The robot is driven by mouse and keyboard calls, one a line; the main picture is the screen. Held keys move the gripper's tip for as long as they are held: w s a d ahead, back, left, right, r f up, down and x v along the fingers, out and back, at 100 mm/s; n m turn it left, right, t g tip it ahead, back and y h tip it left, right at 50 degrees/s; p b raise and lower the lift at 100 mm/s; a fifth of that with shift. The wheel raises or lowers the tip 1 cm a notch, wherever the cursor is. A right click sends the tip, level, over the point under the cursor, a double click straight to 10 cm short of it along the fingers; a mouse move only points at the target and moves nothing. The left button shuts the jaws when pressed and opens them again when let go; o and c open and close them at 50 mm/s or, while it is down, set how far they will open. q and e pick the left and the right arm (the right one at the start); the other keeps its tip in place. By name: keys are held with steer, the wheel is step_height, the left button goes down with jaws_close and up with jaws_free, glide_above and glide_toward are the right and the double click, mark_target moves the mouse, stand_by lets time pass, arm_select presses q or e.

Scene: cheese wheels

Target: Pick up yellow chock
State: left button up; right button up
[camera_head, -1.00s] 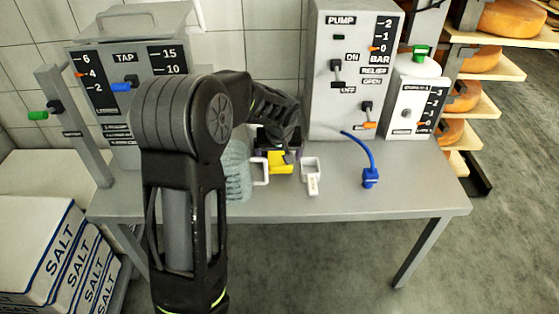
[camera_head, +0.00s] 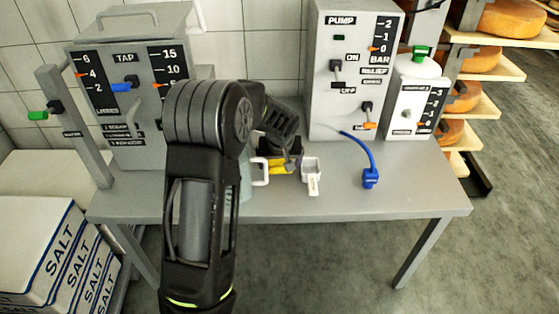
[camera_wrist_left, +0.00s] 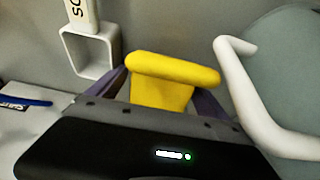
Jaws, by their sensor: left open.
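The yellow chock (camera_head: 277,168) stands on the grey table, partly hidden in the head view by my left gripper (camera_head: 281,156). In the left wrist view the chock (camera_wrist_left: 172,82) is a bright yellow block with a wider, rounded top bar. My left gripper is open, with one purple finger on each side of the chock. The fingers' lower parts are hidden behind the black gripper body, so I cannot tell whether they touch it. My right gripper is not in view.
A white scoop (camera_head: 312,175) lies just right of the chock. A white handle (camera_head: 261,171) of a grey-green vessel is close on its left. A blue hose nozzle (camera_head: 370,178) is farther right. The pump box (camera_head: 350,75) stands behind.

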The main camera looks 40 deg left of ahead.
arm_select(q)
steer(key=shift+c, duration=0.6)
jaws_close()
stand_by(0.4)
steer(key=shift+r, duration=0.15)
step_height(320, 180, up, 10)
steer(key=shift+f+p, duration=0.1)
steer(key=shift+p, duration=0.3)
stand_by(0.8)
step_height(320, 180, up, 7)
steer(key=p, duration=0.4)
steer(key=s+d+m+h+p, duration=0.1)
steer(key=d+m, duration=0.1)
steer(key=d, duration=0.5)
steer(key=s+d+f+m+h+p, duration=0.1)
steer(key=d+m, duration=0.2)
steer(key=d, duration=0.5)
steer(key=s+d+f+m+t+p, duration=0.1)
steer(key=d+m+p, duration=0.1)
steer(key=d, duration=0.6)
steer(key=shift+s+m+h, duration=0.4)
